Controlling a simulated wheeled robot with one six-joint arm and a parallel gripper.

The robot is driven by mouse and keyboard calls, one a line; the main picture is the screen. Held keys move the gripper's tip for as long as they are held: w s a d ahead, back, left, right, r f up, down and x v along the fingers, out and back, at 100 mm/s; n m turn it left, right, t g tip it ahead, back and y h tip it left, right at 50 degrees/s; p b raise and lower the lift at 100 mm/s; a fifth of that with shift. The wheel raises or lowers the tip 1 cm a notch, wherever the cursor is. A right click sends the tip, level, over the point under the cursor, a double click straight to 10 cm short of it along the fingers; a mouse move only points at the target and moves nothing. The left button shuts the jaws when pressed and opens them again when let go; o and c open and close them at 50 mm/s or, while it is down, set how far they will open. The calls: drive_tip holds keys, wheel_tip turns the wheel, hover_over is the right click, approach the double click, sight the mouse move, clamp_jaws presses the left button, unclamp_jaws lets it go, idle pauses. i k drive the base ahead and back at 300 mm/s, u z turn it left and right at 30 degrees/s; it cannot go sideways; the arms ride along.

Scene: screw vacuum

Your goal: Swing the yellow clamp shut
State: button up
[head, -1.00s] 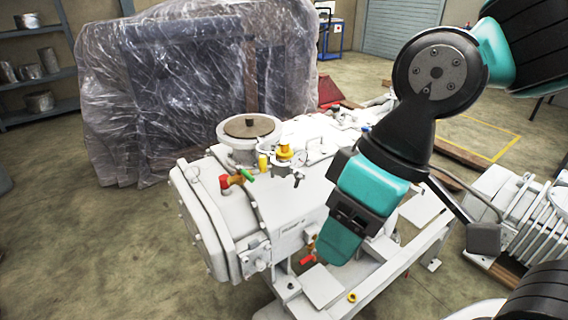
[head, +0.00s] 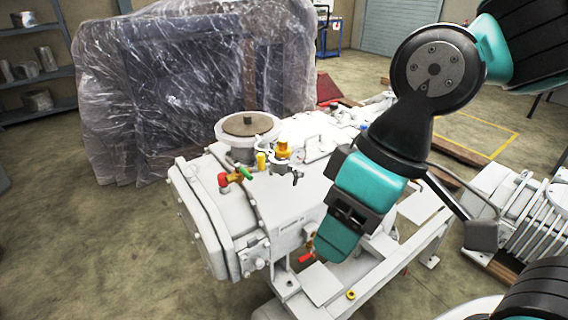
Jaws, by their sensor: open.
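The white vacuum pump (head: 290,222) stands in the middle of the head view. On its top, beside the round flange (head: 247,124), are a yellow cap-like part (head: 283,149) and a smaller upright yellow part (head: 262,161). I cannot tell which of these is the yellow clamp, or how far open it is. A dark small handle (head: 296,179) sits just below the yellow cap. My black and teal arm hangs in front of the pump's right side, to the right of the yellow parts and apart from them in the picture. No gripper jaws show.
A plastic-wrapped crate (head: 190,90) stands behind. White ribbed machinery (head: 520,220) stands at right. The left floor is clear.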

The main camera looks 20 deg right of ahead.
sight(278, 167)
drive_tip(key=u, duration=0.5)
drive_tip(key=k, duration=0.55)
drive_tip(key=u, duration=0.3)
drive_tip(key=i, duration=0.95)
drive_tip(key=z, duration=0.8)
